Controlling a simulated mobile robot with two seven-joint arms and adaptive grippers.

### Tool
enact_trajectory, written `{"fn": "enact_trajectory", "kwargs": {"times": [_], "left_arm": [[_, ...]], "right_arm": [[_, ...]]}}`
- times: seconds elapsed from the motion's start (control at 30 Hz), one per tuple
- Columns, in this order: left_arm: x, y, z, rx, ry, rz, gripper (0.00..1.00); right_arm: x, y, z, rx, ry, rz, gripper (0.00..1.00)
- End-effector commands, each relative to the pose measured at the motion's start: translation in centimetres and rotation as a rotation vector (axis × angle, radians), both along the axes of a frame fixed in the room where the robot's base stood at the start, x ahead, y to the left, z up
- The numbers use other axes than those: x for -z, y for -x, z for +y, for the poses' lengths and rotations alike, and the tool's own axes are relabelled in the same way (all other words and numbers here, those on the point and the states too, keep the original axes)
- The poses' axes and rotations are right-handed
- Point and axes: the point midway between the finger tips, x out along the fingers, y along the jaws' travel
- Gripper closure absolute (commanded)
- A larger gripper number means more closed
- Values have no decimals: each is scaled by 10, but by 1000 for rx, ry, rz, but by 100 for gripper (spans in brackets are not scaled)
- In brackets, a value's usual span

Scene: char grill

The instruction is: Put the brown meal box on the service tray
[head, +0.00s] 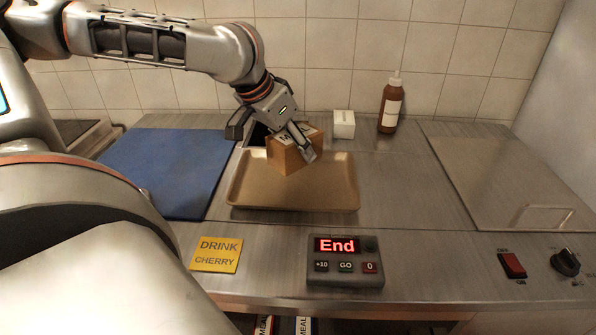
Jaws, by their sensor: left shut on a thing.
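The brown meal box (287,157) is at the back of the tan service tray (290,203) in the head view, turned at an angle. My left gripper (280,147) is shut on the box from above and behind, with one finger against its right side. The other finger is mostly hidden behind the box. The box overlaps the tray's back part in the picture; I cannot tell whether its base touches the tray. My right gripper is not in view.
A blue mat (170,165) lies left of the tray. A small white box (344,124) and a brown bottle (390,105) stand behind it. A yellow drink card (216,254) and a timer reading End (345,262) are in front. The counter right of the tray is clear.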

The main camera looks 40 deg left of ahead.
Motion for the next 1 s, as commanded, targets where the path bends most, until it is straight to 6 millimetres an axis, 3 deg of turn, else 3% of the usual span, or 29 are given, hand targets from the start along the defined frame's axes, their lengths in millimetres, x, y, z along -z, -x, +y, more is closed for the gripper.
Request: {"fn": "enact_trajectory", "kwargs": {"times": [0.03,0.2,0.5,0.97,1.0], "left_arm": [[9,0,-1,1,2,1,88],[18,-1,0,0,0,-2,88],[58,0,0,0,1,0,88],[62,0,0,-1,-1,-3,88],[62,0,0,0,0,-2,43]], "right_arm": [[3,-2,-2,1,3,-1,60],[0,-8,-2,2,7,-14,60],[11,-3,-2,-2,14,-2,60],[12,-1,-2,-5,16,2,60],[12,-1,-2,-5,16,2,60]]}}
